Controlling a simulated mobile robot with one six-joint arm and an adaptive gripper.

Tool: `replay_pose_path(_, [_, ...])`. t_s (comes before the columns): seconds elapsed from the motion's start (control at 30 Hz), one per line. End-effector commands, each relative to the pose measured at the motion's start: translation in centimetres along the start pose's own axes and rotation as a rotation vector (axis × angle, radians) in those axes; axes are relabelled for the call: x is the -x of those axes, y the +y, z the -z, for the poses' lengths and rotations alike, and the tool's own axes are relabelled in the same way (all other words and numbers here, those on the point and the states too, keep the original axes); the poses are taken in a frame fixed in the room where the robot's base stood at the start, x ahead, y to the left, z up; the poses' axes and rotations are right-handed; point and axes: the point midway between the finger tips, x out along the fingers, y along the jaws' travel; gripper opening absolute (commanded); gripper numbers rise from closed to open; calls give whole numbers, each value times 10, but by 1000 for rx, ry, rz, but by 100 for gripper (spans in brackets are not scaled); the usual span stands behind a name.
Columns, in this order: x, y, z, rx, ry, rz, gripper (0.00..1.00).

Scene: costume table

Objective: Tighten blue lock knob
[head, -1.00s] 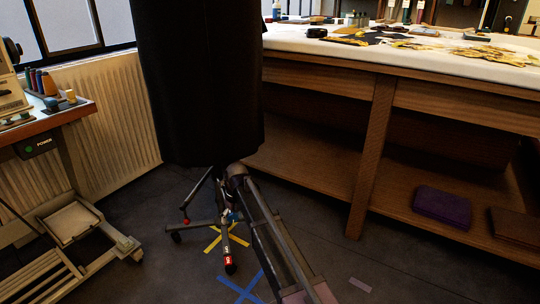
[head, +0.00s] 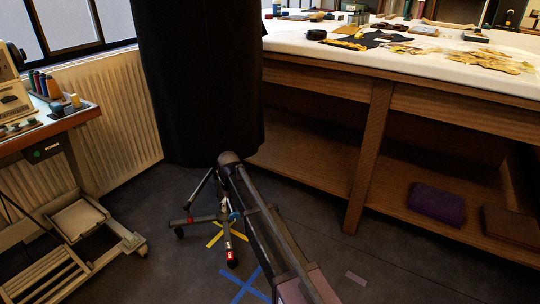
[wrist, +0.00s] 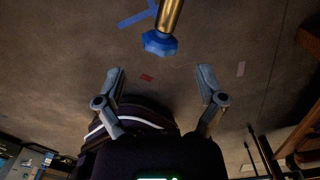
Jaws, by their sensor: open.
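The blue lock knob (wrist: 158,43) shows in the wrist view as a faceted blue piece at the end of a brass-coloured post (wrist: 170,14). It is above the gap between the fingertips of my gripper (wrist: 160,72), near the middle. My gripper is open with its fingers wide apart, and nothing is between them. The knob appears apart from both fingers. In the head view a small blue part (head: 234,215) shows low on the wheeled stand (head: 224,233), partly hidden by my arm.
A wooden worktable (head: 410,60) with fabric on top and a lower shelf stands on the right. A purple box (head: 436,203) lies on that shelf. A sewing table (head: 45,140) and a radiator (head: 125,110) are on the left. Blue and yellow tape marks the floor.

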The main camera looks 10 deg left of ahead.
Motion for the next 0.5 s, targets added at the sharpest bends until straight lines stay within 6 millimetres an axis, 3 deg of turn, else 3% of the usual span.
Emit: replay_pose_path(0.5, [49,0,0,0,0,0,89])
